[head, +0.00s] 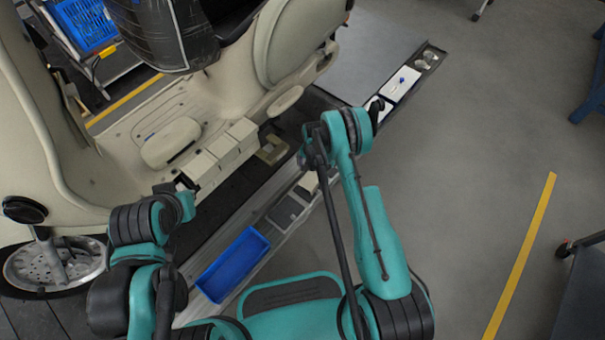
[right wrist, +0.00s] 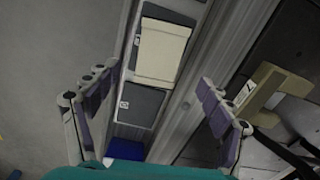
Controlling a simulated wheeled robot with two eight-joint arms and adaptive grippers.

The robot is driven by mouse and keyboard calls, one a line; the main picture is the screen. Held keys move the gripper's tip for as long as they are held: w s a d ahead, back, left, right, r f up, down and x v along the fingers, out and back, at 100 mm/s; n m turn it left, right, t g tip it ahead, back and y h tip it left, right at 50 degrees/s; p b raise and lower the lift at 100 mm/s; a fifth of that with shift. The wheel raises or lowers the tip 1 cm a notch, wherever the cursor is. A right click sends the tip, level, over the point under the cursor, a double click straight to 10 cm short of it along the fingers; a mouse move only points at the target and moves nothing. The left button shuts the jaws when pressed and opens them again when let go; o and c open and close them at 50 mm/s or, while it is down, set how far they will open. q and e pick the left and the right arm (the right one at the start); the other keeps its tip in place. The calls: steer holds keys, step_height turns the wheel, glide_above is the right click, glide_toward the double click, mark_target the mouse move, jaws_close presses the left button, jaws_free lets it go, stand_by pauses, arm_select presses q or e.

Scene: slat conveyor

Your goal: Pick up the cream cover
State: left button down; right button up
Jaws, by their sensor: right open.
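The cream cover (right wrist: 162,50) is a flat, pale rectangular piece in a dark compartment of the side strip in the right wrist view. In the head view the cream cover (head: 308,182) shows only in part beside my right arm. My right gripper (right wrist: 155,104) is open and empty, its fingers spread wide on either side of the strip, with the cover ahead between them. In the head view my right gripper (head: 313,152) is seen small above the strip. My left gripper (head: 185,184) is mostly hidden beyond its wrist, near the scooter body.
A grey lidded compartment (right wrist: 139,104) sits beside the cover. A blue bin (head: 233,264) is nearer along the strip. A large cream scooter body (head: 150,125) stands on the conveyor at left. A beige bracket (head: 272,150) lies by it. Open floor is at right.

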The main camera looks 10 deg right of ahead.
mark_target(311, 180)
step_height(311, 180, down, 3)
steer(key=shift+s+f+b, duration=0.1)
steer(key=shift+b, duration=0.45)
step_height(311, 180, down, 5)
steer(key=b, duration=0.2)
steer(key=shift+s+a+f+b, duration=0.1)
steer(key=shift+f+b, duration=0.05)
steer(key=shift+b, duration=0.25)
steer(key=c, duration=1.3)
